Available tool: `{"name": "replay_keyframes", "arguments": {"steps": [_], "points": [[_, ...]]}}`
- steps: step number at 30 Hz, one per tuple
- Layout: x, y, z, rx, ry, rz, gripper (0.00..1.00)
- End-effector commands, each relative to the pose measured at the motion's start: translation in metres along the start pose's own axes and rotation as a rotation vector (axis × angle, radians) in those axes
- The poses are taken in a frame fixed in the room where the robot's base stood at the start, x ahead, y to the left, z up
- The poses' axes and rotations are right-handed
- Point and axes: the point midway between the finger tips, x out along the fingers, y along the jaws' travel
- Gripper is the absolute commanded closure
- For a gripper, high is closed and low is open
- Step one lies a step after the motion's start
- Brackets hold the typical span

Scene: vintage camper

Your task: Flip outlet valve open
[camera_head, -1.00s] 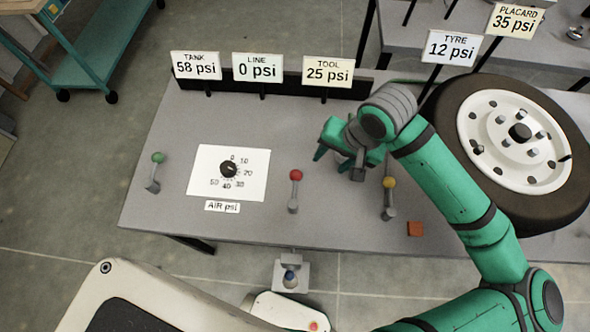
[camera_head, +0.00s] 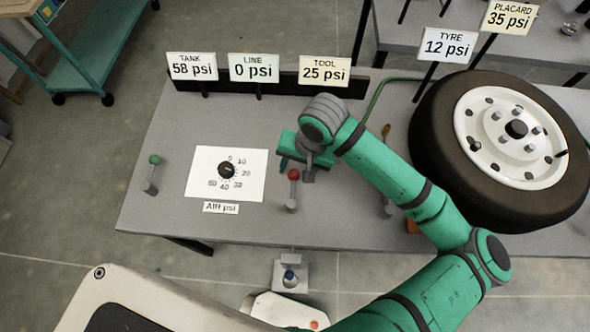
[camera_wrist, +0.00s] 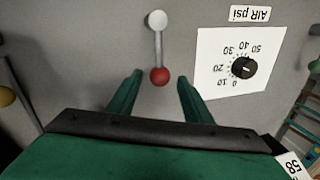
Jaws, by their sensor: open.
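Three levers stand on the grey bench; no label shows which is the outlet valve. The red-knobbed lever (camera_head: 293,190) is in the middle, right of the air dial. My gripper (camera_head: 296,167) is just behind its red knob, open and empty. In the wrist view the red knob (camera_wrist: 160,77) lies between the open fingertips of my gripper (camera_wrist: 160,80); contact cannot be told. The green-knobbed lever (camera_head: 152,174) is at the left. The yellow-knobbed lever (camera_head: 385,209) is at the right, its knob hidden by my arm; a yellow knob (camera_wrist: 6,96) shows at the wrist view's edge.
The air dial (camera_head: 226,171) is on a white plate. Signs read TANK 58 (camera_head: 192,66), LINE 0 (camera_head: 254,67), TOOL 25 (camera_head: 325,70) and TYRE 12 psi (camera_head: 446,45). A tyre (camera_head: 433,135) fills the right. A green hose (camera_head: 376,98) runs behind my arm.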

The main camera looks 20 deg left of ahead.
Motion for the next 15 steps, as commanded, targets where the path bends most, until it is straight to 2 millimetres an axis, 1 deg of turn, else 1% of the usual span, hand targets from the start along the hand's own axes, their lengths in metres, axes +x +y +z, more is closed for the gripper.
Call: {"name": "replay_keyframes", "arguments": {"steps": [3,6,15], "points": [[0.012,0.0,0.0,0.002,-0.001,0.0,0.54],[0.017,0.0,0.0,0.001,0.0,0.0,0.54],[0.018,0.0,0.0,0.001,0.0,0.0,0.54]]}}
